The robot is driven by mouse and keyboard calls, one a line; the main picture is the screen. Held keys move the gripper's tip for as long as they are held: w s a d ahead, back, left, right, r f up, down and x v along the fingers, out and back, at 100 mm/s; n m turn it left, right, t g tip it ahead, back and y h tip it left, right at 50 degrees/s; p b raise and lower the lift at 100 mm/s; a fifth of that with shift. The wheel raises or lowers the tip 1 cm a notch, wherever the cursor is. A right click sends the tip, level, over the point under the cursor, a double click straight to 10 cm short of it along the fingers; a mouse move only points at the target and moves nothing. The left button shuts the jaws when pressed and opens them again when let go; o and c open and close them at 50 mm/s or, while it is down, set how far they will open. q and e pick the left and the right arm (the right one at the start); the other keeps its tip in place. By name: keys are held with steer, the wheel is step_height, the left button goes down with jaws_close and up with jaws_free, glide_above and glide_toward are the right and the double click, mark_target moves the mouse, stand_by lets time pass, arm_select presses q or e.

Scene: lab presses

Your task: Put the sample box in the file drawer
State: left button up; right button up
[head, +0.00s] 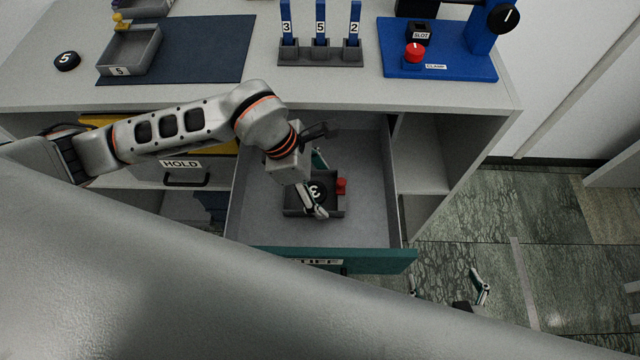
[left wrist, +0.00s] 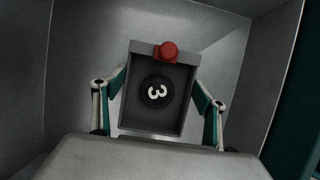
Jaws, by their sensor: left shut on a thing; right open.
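The sample box is a small dark grey open tray (head: 334,208) with a red knob (head: 341,186) on one side and a black disc marked 3 (head: 317,191) in it. It is inside the pulled-out file drawer (head: 370,215), whose front is teal. My left gripper (head: 319,187) reaches down into the drawer and is shut on the box. The left wrist view shows the box (left wrist: 183,122) between its two fingers, with drawer walls around. Whether the box touches the drawer floor is unclear. My right gripper (head: 448,291) is open and empty, low beside the drawer front over the floor.
A closed drawer labelled HOLD (head: 180,164) is left of the open one. On the counter are a tray marked 5 (head: 130,50) on a blue mat, a rack of blue numbered pieces (head: 320,50) and a blue clamp base (head: 437,62). Open shelves (head: 422,160) lie to the right.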

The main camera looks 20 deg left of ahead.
arm_select(q)
steer(key=shift+f, duration=0.1)
steer(key=o, duration=1.2)
steer(key=shift+c, duration=0.2)
steer(key=p+v, duration=0.1)
steer(key=v, duration=1.1)
steer(key=shift+p, duration=0.4)
